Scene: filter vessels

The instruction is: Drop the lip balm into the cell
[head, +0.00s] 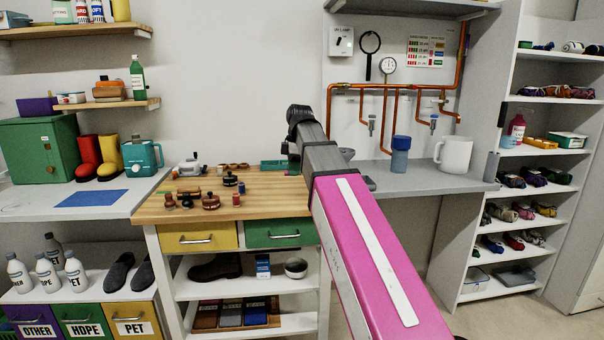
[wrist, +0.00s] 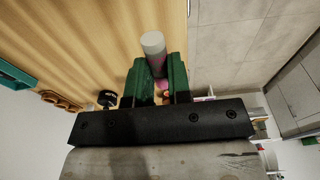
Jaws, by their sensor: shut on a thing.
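In the wrist view my gripper (wrist: 159,68) has its green fingers shut on a small tube with a pale grey end and a pink body, which looks like the lip balm (wrist: 153,42). The tube sticks out past the fingertips, over the wooden worktop. A wooden holder with a row of round openings (wrist: 60,100) lies to the left of the fingers; it also shows at the back of the bench in the head view (head: 232,166). I cannot tell whether one of its openings is the cell. In the head view my arm hides the gripper and the tube.
The wooden bench (head: 160,212) carries several small jars and stampers (head: 211,201) at its left front. A teal tray (head: 273,166) stands at the back, beside my arm.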

